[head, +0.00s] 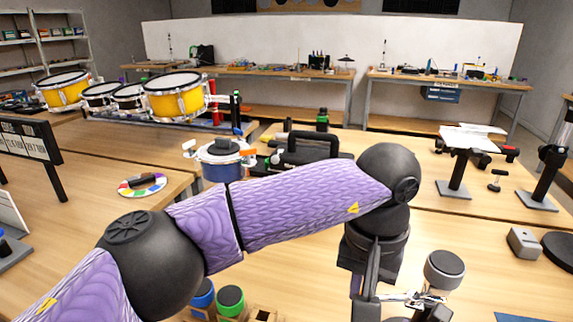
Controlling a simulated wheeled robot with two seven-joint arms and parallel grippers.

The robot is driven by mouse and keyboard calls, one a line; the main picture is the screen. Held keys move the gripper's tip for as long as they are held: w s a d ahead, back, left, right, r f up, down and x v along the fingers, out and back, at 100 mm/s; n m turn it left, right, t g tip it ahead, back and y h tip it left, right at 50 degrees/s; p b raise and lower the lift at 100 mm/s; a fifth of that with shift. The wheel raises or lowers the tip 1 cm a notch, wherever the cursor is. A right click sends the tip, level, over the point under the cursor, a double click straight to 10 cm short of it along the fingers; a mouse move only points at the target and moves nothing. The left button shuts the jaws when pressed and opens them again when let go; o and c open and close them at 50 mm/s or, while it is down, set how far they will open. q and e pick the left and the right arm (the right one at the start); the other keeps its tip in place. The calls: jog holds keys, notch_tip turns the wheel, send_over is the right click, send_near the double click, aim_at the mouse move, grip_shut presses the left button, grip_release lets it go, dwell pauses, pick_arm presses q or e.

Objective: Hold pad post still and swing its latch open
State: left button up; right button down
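A short post with a round dark grey pad on a light collar (444,268) stands at the lower right, probably the pad post. A small shiny metal piece (412,298) lies against its left side; I cannot tell whether it is the latch or how it is set. My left arm crosses the picture, and its gripper (378,290) hangs down just left of the post. Its fingertips are partly hidden near the picture's bottom edge, so I cannot tell its opening or contact. My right gripper is not in view.
A blue pad (203,293) and a green pad (230,297) stand below my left arm. A grey block (523,242) and a black disc (560,248) lie at the right. A blue-sided drum (221,160) and a black-handled case (306,147) stand behind the arm.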

pick_arm(q)
notch_tip(320, 180, down, 4)
jog(key=shift+f, duration=0.15)
grip_shut()
jog(key=shift+w+d, duration=0.25)
jog(key=shift+w, duration=0.35)
jog(key=shift+w+d, duration=0.25)
jog(key=shift+w, duration=0.3)
jog(key=shift+w+d+m, duration=0.15)
jog(key=shift+w+m, duration=0.15)
jog(key=shift+w, duration=0.45)
jog(key=shift+s+a, duration=0.3)
jog(key=shift+s, duration=0.2)
